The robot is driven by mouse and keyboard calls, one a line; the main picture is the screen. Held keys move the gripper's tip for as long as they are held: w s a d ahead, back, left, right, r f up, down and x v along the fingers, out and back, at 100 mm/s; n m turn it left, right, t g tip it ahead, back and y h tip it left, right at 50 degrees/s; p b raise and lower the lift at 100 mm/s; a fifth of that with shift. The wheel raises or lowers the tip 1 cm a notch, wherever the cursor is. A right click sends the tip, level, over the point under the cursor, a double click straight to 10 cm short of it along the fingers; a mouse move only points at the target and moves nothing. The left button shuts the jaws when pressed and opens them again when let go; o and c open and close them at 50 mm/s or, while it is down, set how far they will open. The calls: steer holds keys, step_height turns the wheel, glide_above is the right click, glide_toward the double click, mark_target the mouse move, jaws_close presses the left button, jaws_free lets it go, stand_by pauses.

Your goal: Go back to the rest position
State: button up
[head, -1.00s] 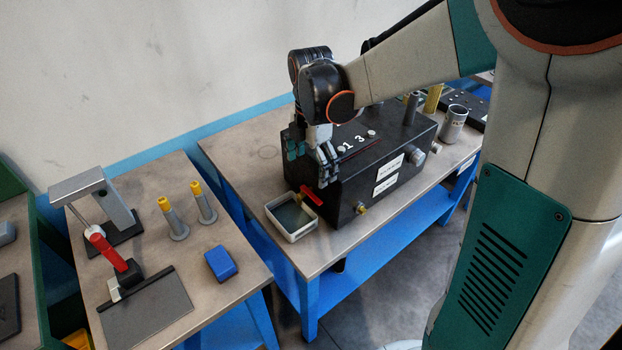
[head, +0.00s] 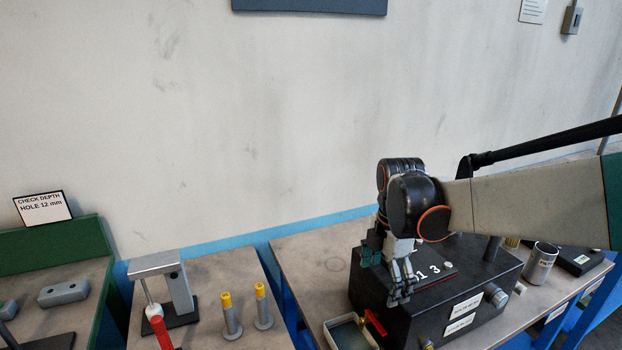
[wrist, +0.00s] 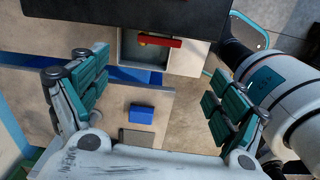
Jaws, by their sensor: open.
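My gripper (head: 388,278) is in front of the left part of the black box (head: 405,318), near its top edge. In the wrist view my gripper (wrist: 155,95) has its two teal-padded fingers wide apart with nothing between them. A red handle (head: 374,322) sticks out of the box's left side, and it also shows in the wrist view (wrist: 160,42). A pale tray (head: 336,323) stands just below the handle, partly cut off by the picture edge.
A left table carries a grey stand with a red-handled tool (head: 158,328) and two yellow-topped pegs (head: 228,312). A blue block (wrist: 141,115) shows in the wrist view. A metal cup (head: 541,257) stands right of the box.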

steer(key=s+r+m+t, duration=0.2)
steer(key=s+m+t, duration=0.1)
steer(key=s+m, duration=0.5)
steer(key=s+r+m+t, duration=0.2)
steer(key=s+m, duration=0.6)
steer(key=m, duration=0.4)
steer(key=shift+s+a+m+t, duration=0.25)
steer(key=shift+s+m+t, duration=0.05)
steer(key=shift+t, duration=0.6)
